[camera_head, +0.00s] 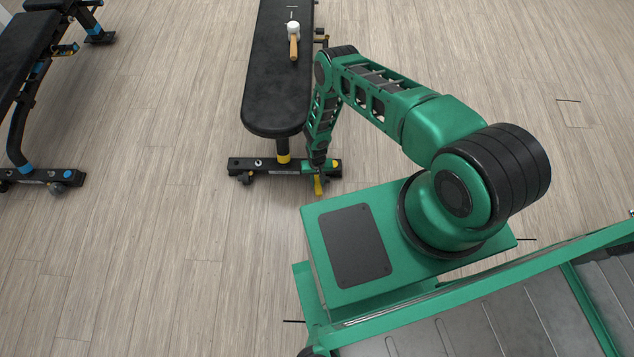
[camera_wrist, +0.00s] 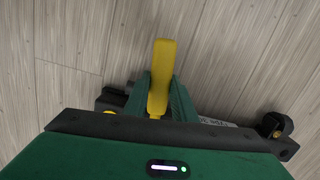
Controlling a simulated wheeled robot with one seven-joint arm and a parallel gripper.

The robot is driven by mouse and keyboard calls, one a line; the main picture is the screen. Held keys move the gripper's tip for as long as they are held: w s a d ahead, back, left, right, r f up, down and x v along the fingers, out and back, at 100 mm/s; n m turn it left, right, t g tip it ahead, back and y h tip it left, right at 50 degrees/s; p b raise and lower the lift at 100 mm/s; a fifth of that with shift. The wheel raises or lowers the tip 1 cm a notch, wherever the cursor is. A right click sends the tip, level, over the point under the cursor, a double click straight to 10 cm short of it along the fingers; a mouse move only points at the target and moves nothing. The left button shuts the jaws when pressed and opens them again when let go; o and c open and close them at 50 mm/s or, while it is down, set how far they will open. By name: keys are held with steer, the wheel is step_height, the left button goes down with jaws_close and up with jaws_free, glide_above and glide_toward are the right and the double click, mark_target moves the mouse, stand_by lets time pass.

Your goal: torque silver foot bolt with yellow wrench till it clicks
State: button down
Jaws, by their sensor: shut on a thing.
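The yellow wrench (camera_wrist: 159,78) is held between the green fingers of my gripper (camera_wrist: 161,98), which is shut on it. Its yellow end sticks out beyond the fingertips; its other end is hidden. In the head view the wrench (camera_head: 318,186) shows below my gripper (camera_head: 317,166), at the right part of the black foot (camera_head: 295,168) of the middle bench. A small silver bolt head (camera_head: 258,163) shows on the left part of that foot. Whether the wrench sits on any bolt is hidden by my gripper.
The black bench (camera_head: 275,95) stands above the foot, with a white-headed mallet (camera_head: 294,42) on its pad. Another bench (camera_head: 22,45) stands at the left. A caster (camera_wrist: 276,124) is at the foot's end. Wooden floor (camera_head: 150,250) is clear at lower left.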

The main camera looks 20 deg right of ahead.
steer(key=shift+r, duration=3.3)
